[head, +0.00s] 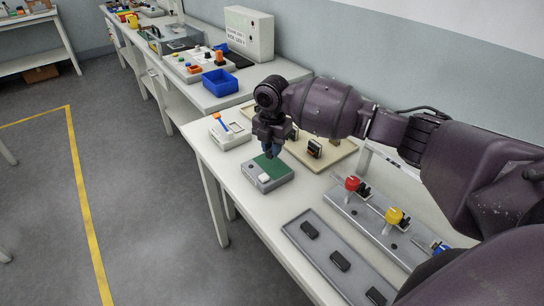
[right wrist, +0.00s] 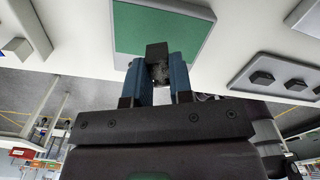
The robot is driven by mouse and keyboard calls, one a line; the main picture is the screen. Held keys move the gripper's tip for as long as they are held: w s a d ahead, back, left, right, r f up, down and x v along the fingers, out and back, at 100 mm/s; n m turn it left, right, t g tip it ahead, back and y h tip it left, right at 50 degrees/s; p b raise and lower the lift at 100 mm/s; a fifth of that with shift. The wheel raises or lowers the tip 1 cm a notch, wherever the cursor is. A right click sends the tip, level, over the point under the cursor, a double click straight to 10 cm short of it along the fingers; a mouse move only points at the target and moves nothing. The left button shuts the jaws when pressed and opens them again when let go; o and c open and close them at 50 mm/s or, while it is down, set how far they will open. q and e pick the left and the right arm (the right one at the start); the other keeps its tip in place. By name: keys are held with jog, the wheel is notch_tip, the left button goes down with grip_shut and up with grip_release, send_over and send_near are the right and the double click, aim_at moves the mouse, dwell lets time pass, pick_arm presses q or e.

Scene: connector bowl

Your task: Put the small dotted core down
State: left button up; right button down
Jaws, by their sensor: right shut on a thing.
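My right gripper (head: 273,152) points down over a grey box with a green top (head: 278,167) on the white table. In the right wrist view its two blue fingers (right wrist: 158,72) are shut on a small dark block, the core (right wrist: 156,52). Specks show faintly on the core; a dot pattern is not clear. The core lies in front of the edge of the green top (right wrist: 160,32) in that view; I cannot tell whether it touches. In the head view the core is hidden by the gripper. My left gripper is not in view.
A white block (head: 264,178) sits on the grey box. A beige tray (head: 343,150) with dark parts stands behind my gripper. Grey trays (head: 318,262) with black blocks and red and yellow knobs lie in front. A white holder (head: 230,136) is at left.

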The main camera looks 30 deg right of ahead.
notch_tip(320, 180, down, 3)
jog(key=shift+f, duration=0.35)
jog(key=c, duration=1.1)
grip_release()
jog(key=shift+f, duration=0.1)
jog(key=shift+c, duration=0.2)
jog(key=shift+o, duration=0.6)
